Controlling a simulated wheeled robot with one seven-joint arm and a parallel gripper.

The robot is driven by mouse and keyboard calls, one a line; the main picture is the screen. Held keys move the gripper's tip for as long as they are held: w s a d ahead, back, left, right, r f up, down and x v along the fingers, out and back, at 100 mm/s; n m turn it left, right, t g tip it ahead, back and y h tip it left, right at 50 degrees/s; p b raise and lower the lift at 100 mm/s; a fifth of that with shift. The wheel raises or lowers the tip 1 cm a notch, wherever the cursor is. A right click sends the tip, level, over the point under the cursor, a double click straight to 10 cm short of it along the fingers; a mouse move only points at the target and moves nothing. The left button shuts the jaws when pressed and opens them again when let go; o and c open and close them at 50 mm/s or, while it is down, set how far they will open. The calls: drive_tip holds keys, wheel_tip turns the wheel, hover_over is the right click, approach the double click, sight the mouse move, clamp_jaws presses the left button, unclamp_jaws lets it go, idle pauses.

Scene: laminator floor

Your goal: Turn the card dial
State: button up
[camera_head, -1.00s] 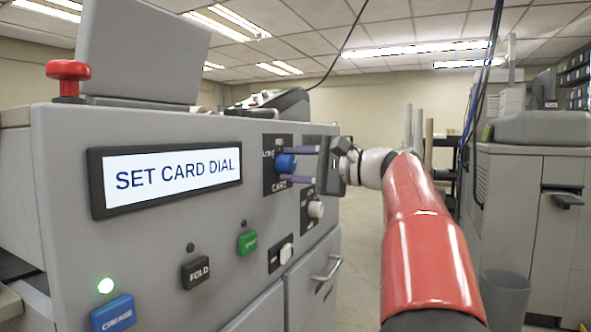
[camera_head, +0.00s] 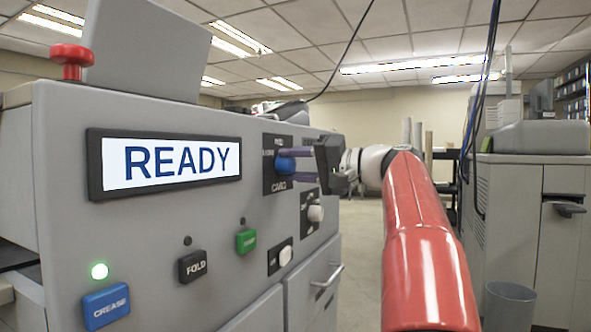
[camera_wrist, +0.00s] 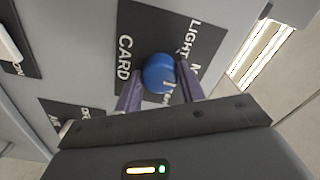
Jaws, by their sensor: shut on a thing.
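The card dial (camera_head: 285,165) is a blue knob on a black plate marked CARD on the machine's grey front. My gripper (camera_head: 297,160) reaches it from the right, with its purple fingers at the knob. In the wrist view the blue card dial (camera_wrist: 159,72) sits between the two fingers of my gripper (camera_wrist: 158,85), which is shut on it. The display (camera_head: 172,160) reads READY.
Below the dial are a white knob (camera_head: 316,213) and a white switch (camera_head: 286,256). Blue CREASE (camera_head: 106,306), black FOLD (camera_head: 193,266) and green (camera_head: 246,241) buttons sit to the left. A red mushroom button (camera_head: 72,60) tops the machine. Open floor lies right of the machine.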

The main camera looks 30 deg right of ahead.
drive_tip(key=shift+f+n, duration=0.1)
drive_tip(key=shift+n, duration=0.2)
drive_tip(key=o, duration=1)
drive_tip(key=shift+c, duration=0.2)
drive_tip(key=v, duration=0.7)
drive_tip(key=shift+s+d, duration=0.25)
drive_tip(key=shift+s, duration=0.1)
